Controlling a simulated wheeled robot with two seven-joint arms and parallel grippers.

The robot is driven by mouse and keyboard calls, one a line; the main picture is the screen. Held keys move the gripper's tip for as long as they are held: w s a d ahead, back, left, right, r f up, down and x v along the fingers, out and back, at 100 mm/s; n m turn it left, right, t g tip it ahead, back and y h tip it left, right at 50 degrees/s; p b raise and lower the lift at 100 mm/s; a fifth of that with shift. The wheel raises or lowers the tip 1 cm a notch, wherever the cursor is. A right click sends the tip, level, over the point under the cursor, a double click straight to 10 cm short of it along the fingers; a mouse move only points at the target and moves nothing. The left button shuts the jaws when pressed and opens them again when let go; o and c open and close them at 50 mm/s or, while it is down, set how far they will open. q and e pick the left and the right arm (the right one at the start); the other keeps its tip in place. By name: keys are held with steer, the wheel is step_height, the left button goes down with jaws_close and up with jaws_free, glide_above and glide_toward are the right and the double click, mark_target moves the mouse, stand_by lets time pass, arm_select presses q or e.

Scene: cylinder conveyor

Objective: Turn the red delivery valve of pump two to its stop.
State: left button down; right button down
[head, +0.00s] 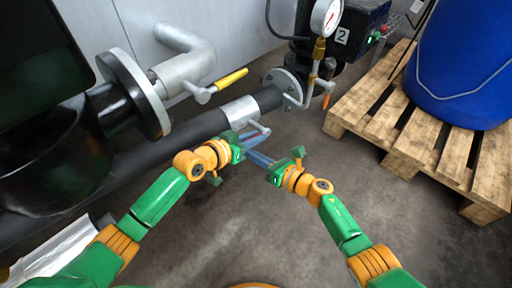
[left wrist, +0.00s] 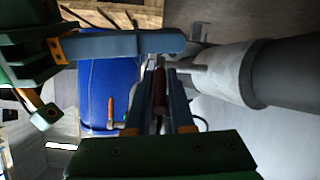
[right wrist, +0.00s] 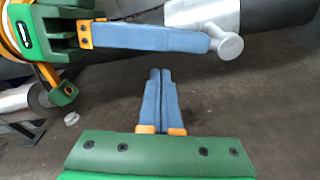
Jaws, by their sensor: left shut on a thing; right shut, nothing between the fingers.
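The red delivery valve (head: 266,131) sits on the silver section of the dark pipe. In the head view little of its red lever shows beside the blue fingers. My left gripper (head: 262,139) is shut on the red lever (left wrist: 160,92), which lies between its fingers in the left wrist view. In the right wrist view the valve's grey end (right wrist: 228,46) shows at the left finger's tip. My right gripper (head: 250,154) is shut and empty, just below the left one. Pump two (head: 362,30) carries the number 2 at the upper right.
A yellow-handled valve (head: 230,78) is on the grey pipe to the left. A pressure gauge (head: 326,18) and a small orange-handled valve (head: 326,98) stand near pump two. A blue drum (head: 465,60) rests on a wooden pallet (head: 390,140). The floor below is clear.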

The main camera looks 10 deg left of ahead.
steer(key=shift+w+d+r, duration=0.1)
steer(key=shift+d+r, duration=0.15)
steer(key=shift+r, duration=0.4)
steer(key=shift+w+d+r, duration=0.1)
steer(key=shift+d+r, duration=0.15)
steer(key=shift+r, duration=0.35)
arm_select(q)
steer(key=shift+f, duration=0.1)
arm_select(e)
steer(key=shift+w+d+r, duration=0.15)
steer(key=shift+r, duration=0.5)
